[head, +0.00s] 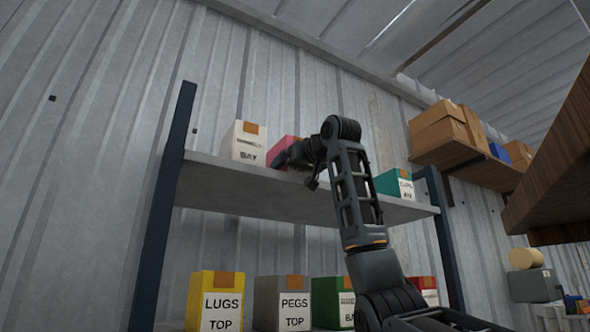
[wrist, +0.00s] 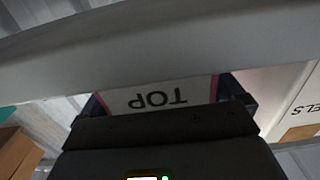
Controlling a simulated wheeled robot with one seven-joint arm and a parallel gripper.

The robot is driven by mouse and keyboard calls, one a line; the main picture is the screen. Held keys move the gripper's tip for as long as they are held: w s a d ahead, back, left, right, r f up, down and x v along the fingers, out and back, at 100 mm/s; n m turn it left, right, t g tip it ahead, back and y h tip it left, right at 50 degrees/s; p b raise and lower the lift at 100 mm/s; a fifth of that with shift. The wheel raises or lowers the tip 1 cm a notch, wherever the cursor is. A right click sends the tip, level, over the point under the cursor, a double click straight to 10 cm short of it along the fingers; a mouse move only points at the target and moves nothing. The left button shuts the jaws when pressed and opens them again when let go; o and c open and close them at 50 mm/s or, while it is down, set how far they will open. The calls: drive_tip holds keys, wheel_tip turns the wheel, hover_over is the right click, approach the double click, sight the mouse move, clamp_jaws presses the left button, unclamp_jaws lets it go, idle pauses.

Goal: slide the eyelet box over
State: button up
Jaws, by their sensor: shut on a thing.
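A pink-red box (head: 281,150) stands on the upper shelf, partly hidden behind my arm. My gripper (head: 296,158) is at its front, shut on it. In the wrist view, a white label reading TOP upside down (wrist: 158,98) lies between the dark fingers of my gripper (wrist: 172,102). The label's upper line is hidden, so I cannot read the word eyelet on any box. Thin red edges of the box show beside the label.
A white box (head: 246,143) stands left of the pink-red box on the upper shelf (head: 225,180), and a teal box (head: 393,184) to the right. Labelled boxes, including yellow LUGS (head: 213,287), sit below.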

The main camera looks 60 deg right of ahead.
drive_tip(key=shift+a, duration=0.1)
drive_tip(key=o, duration=1.6)
drive_tip(key=shift+c, duration=0.2)
drive_tip(key=b+v, duration=0.3)
drive_tip(key=v, duration=0.4)
drive_tip(key=shift+s+a, duration=0.2)
drive_tip(key=shift+s, duration=0.15)
